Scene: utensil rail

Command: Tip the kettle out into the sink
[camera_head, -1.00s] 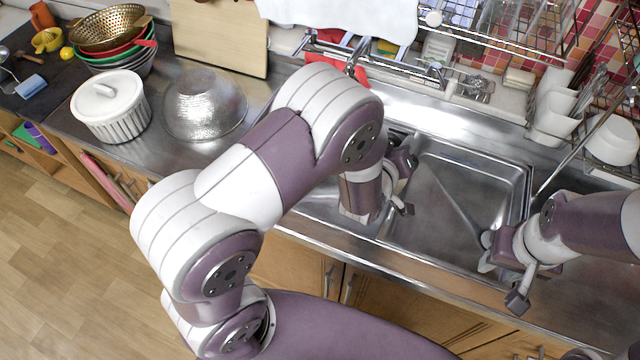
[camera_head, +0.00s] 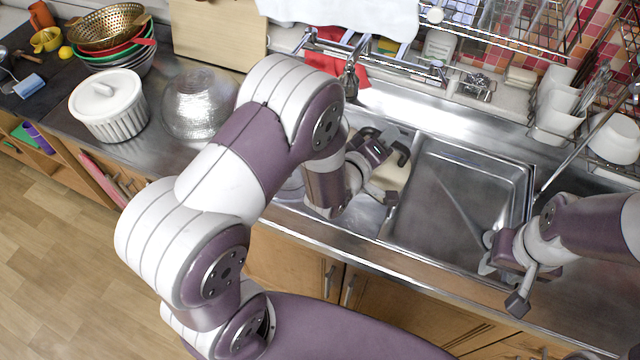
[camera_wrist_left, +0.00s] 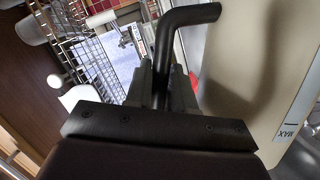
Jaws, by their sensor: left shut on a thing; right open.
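My left gripper (camera_head: 382,158) is shut on the kettle's black handle (camera_wrist_left: 165,60), which passes between its fingers in the left wrist view. The cream kettle (camera_wrist_left: 265,60) fills the right of that view, with a MAX mark on its side. In the head view a cream part of the kettle (camera_head: 394,174) shows beside the gripper, over the sink's left part near the divider; my arm hides much of it. I cannot tell its exact tilt or see any water leaving it. The steel sink (camera_head: 465,190) has an empty right basin. My right gripper (camera_head: 502,284) is open and empty at the sink's front right corner.
A tap (camera_head: 350,75) stands behind the sink, with a red cloth near it. A wire dish rack (camera_head: 500,40) hangs at the back right. A white lidded pot (camera_head: 108,108) and a glass bowl (camera_head: 195,105) stand on the left counter.

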